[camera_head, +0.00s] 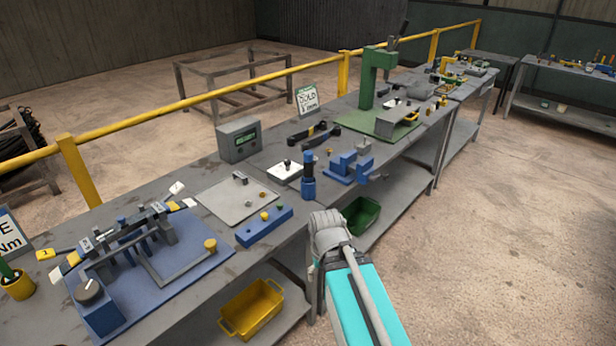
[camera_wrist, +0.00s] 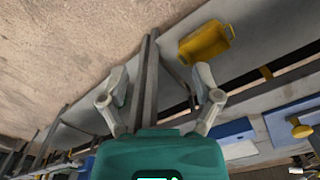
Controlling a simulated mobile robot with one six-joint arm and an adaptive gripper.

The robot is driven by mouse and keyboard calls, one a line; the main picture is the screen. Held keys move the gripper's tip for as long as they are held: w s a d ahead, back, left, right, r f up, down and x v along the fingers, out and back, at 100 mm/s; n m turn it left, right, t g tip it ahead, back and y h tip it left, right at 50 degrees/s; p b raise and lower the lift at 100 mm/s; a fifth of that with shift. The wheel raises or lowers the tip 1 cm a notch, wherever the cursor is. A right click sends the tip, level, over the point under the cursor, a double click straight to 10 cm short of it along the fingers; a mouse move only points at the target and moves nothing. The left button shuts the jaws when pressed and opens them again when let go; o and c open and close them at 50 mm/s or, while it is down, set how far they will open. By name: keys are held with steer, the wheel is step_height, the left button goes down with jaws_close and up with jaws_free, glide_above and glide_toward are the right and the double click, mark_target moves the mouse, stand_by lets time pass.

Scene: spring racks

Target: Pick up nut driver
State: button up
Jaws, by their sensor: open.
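I cannot tell for certain which tool is the nut driver. A black-handled tool with orange marks (camera_head: 320,132) lies farther back on the bench. My gripper (camera_wrist: 161,78) is open and empty in the wrist view, with its fingers spread apart. In the head view my arm reaches up from the bottom, beside the bench front; the fingers are not clearly seen there.
The grey bench (camera_head: 215,165) carries a blue fixture plate (camera_head: 190,262), a blue button box (camera_head: 264,226), a blue vise (camera_head: 345,165) and a green press (camera_head: 375,75). A yellow bin (camera_head: 251,308) and a green bin (camera_head: 361,215) sit on the lower shelf. The floor at right is clear.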

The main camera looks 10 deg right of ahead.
stand_by(0.3)
steer(key=shift+o, duration=0.8)
steer(key=w+d+n+t+h+b, duration=0.35)
steer(key=w+n, duration=0.25)
steer(key=w, duration=0.3)
steer(key=w+d+n+t+h+b, duration=0.3)
steer(key=w+n+h, duration=0.15)
steer(key=w, duration=0.35)
steer(key=w+a+r+n+t+b, duration=0.3)
steer(key=w+n, duration=0.4)
steer(key=n, duration=0.3)
steer(key=w+a+r+n+t+b, duration=0.3)
steer(key=w+n+t, duration=0.3)
steer(key=w+n, duration=0.2)
steer(key=shift+w+a+r+n, duration=0.15)
steer(key=shift+w+a+n, duration=0.15)
steer(key=shift+a+n, duration=0.6)
steer(key=shift+d, duration=0.15)
